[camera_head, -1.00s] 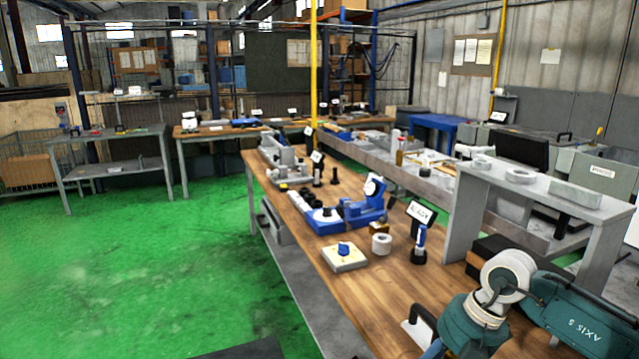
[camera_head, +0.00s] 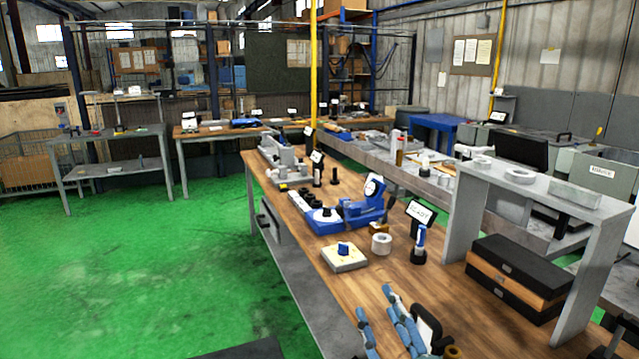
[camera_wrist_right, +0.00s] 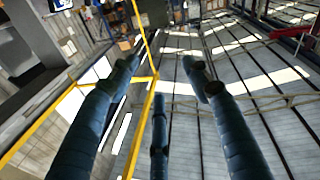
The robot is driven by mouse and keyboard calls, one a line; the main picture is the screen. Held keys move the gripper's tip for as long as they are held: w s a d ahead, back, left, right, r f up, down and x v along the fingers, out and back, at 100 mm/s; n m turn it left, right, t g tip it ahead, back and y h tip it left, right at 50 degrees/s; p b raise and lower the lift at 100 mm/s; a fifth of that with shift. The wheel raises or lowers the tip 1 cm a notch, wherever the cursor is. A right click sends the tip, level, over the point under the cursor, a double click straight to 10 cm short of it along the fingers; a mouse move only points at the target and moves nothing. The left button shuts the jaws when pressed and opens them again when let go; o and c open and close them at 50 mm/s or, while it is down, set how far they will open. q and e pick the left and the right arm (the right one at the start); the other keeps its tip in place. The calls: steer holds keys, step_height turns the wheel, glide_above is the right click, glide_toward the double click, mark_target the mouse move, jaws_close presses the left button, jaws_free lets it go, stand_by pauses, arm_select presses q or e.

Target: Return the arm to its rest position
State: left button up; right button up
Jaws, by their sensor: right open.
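My right gripper (camera_head: 383,315) shows at the bottom of the head view, in front of the wooden workbench (camera_head: 385,283). Its blue fingers point upward and are spread apart. In the right wrist view, three blue fingers of the gripper (camera_wrist_right: 160,80) stand apart with nothing between them. Behind them are the ceiling beams and a yellow pole, so the hand faces upward. Most of my right arm is out of the head view. My left gripper is not in view.
On the workbench are a blue measuring device (camera_head: 347,215), a white plate with a blue knob (camera_head: 344,257), a ring (camera_head: 381,243) and a blue-handled tool (camera_head: 419,245). Black and wooden boxes (camera_head: 515,280) stack under a grey shelf (camera_head: 540,186). The green floor at left is clear.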

steer(key=s+d+f+m+g+h, duration=0.25)
steer(key=s+d+f+g, duration=0.25)
steer(key=s+f, duration=0.5)
steer(key=s+d+f+m+g+h, duration=0.2)
steer(key=s+d+f+g+h, duration=0.25)
steer(key=f, duration=0.85)
steer(key=s+f+g+y, duration=0.1)
steer(key=s+f+g, duration=0.25)
steer(key=s, duration=0.45)
steer(key=s+f+g+y, duration=0.2)
steer(key=s+f, duration=0.2)
steer(key=s, duration=0.4)
step_height(320, 180, down, 26)
steer(key=s+g, duration=0.2)
steer(key=s+d+f+n, duration=0.1)
steer(key=s+d+f, duration=0.1)
steer(key=s+f, duration=1.3)
steer(key=shift+s+d+f+g, duration=0.15)
steer(key=shift+s+f+g, duration=0.2)
steer(key=shift+s, duration=0.45)
